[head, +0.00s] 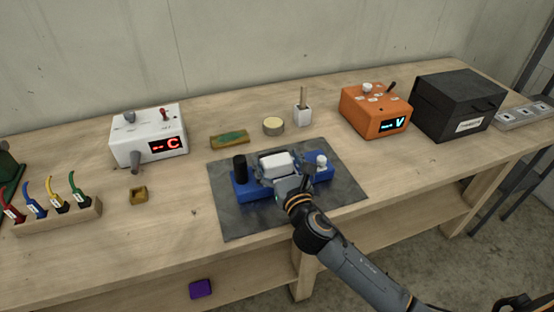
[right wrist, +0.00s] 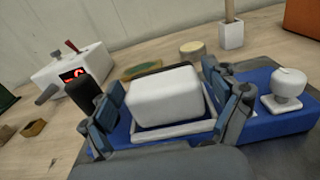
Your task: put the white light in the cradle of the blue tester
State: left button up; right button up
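The blue tester (head: 240,188) lies on a dark mat, with a black cylinder at its left end and a small white knob at its right. The white light (right wrist: 165,95), a rounded block, sits at the white-rimmed cradle (right wrist: 175,133) in the tester's middle; it also shows in the head view (head: 277,164). Its underside is hidden, so I cannot tell how deep it rests. My right gripper (right wrist: 168,100) has one finger on each side of the light, with narrow gaps showing, so it looks open around it. My left gripper is out of view.
A white box with a red display (head: 150,136) stands back left, and an orange box (head: 374,112) and black case (head: 458,104) back right. A rack of coloured clips (head: 58,216) is front left. The dark mat's (head: 240,222) front left is bare.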

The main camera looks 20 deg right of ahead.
dwell(0.3)
jog(key=shift+r, duration=0.25)
jog(key=s, duration=0.5)
jog(key=s+b, duration=0.1)
jog(key=s, duration=0.4)
jog(key=shift+s+d+f+b, duration=0.2)
jog(key=shift+s+b, duration=0.1)
jog(key=shift+s, duration=0.05)
jog(key=shift+s+r, duration=0.15)
jog(key=shift+s, duration=0.55)
